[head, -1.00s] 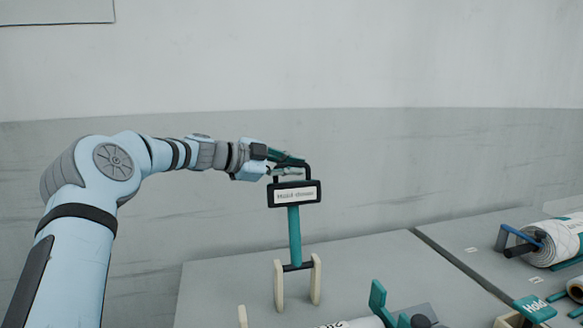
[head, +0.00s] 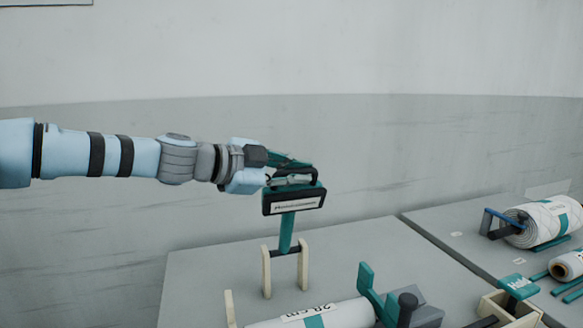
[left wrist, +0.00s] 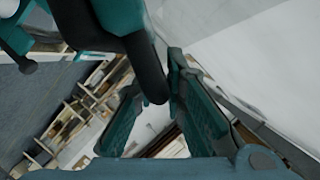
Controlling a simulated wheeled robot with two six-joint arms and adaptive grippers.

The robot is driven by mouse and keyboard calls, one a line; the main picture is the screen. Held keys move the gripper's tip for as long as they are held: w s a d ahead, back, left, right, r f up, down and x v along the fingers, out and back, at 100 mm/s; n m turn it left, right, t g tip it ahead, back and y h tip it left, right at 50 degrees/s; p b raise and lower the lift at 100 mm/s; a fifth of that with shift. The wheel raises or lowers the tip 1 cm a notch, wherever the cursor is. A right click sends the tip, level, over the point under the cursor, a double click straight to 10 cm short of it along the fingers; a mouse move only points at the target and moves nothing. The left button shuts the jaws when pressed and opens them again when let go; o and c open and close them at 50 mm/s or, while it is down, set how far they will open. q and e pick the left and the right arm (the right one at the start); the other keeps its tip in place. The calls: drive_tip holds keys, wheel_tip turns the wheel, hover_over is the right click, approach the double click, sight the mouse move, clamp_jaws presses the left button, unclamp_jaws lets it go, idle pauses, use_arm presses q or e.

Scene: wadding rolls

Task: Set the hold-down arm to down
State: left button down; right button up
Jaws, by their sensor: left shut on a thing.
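The hold-down arm (head: 286,232) is a teal bar pivoted between two cream posts (head: 303,264). At its top is a black block with a white label (head: 296,205) and a black loop handle (head: 317,177). The arm stands raised, its top leaning toward me. My left gripper (head: 291,172) comes in from the left and is shut on the handle. In the left wrist view the black handle (left wrist: 150,80) lies between the teal fingers of the left gripper (left wrist: 165,88). My right gripper is not in view.
In front of the posts lies a white roll with a label (head: 345,314), beside a teal bracket (head: 369,290). A teal "Hold" lever (head: 519,287) stands at the lower right. Another wadding roll (head: 545,222) lies on the right table. The grey table (head: 205,275) left of the posts is bare.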

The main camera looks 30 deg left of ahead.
use_arm(q)
drive_tip(key=shift+s+d, duration=0.15)
drive_tip(key=shift+d, duration=0.05)
drive_tip(key=c, duration=1.9)
unclamp_jaws()
wheel_tip(320, 180, up, 10)
drive_tip(key=shift+d+r, duration=0.1)
